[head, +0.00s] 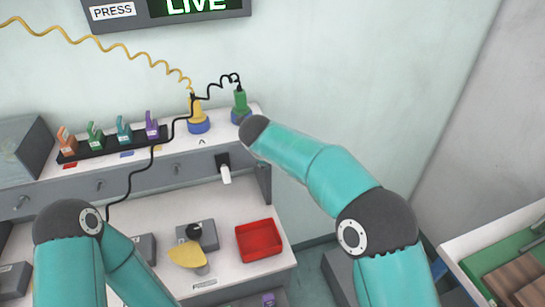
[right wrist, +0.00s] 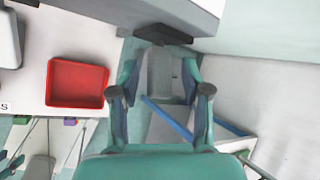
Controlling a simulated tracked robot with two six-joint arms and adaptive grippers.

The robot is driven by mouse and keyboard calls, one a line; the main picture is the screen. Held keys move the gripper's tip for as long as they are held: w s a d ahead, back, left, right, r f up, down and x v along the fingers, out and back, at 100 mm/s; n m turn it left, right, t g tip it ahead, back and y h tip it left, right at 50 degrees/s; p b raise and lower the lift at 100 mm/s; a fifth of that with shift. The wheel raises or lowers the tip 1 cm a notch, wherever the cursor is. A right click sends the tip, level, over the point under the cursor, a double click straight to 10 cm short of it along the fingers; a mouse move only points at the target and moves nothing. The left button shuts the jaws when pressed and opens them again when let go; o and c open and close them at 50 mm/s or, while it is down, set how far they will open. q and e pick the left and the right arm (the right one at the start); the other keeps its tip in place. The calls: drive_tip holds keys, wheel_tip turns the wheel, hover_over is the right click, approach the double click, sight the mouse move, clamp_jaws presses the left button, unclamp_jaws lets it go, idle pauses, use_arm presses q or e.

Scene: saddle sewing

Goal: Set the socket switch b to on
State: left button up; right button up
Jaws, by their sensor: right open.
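The right socket (head: 239,117) has a green plug (head: 240,101) on a black cord. A black fitting with a white lever (head: 225,174) is on the shelf front; I cannot tell which socket it serves. No label b is legible, and my right arm covers the shelf's right end. My right gripper (right wrist: 161,88) is open and empty in the right wrist view, beside the bench. My left gripper is out of view.
A rack (head: 110,143) holds several coloured clips. The black cord hangs across the shelf front. A side table (head: 455,243) stands at right.

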drive_tip(key=v, duration=1.1)
drive_tip(key=shift+s+r, duration=0.15)
drive_tip(key=shift+s, duration=0.05)
